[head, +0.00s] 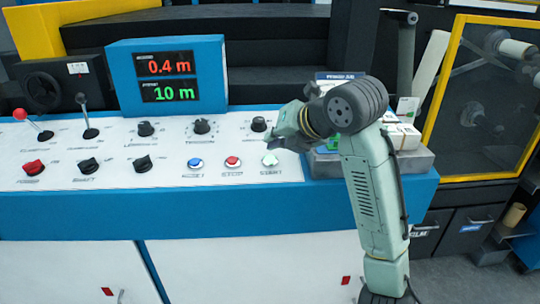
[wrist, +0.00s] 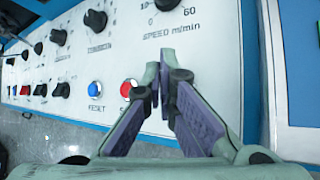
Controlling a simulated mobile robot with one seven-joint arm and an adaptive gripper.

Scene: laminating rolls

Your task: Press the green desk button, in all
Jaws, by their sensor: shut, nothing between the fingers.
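The green desk button (head: 270,159) looks pale green in the head view. It sits at the right end of the panel's front row, above a START label. My gripper (head: 272,142) is shut and empty, with its fingers just above and behind this button in the picture. Whether they touch it cannot be told. In the wrist view my gripper (wrist: 165,80) points at the panel below the SPEED dial, and its fingers hide the button.
The red STOP button (head: 232,162) and blue RESET button (head: 195,163) stand left of the green one. Black knobs, such as the speed knob (head: 258,124), line the row behind. A display box (head: 168,77) reads 0.4 m and 10 m. A grey tray (head: 415,163) lies right.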

